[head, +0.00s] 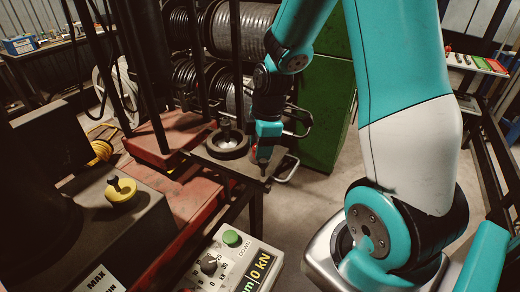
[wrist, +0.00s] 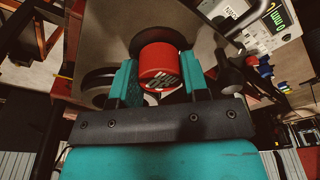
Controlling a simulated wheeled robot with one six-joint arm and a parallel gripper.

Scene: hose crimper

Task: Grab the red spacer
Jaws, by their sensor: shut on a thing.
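In the head view my gripper (head: 264,158) points down over the edge of a small dark table (head: 243,167). The spacer is mostly hidden there behind the gripper. I cannot tell in either view whether the spacer still touches the table top.
A dark ring (head: 228,146) stands on the table just left of my gripper. A red machine base (head: 165,140) is further left. A control box (head: 230,262) with a green button is in front. A green cabinet (head: 325,125) and hose reels (head: 240,30) stand behind.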

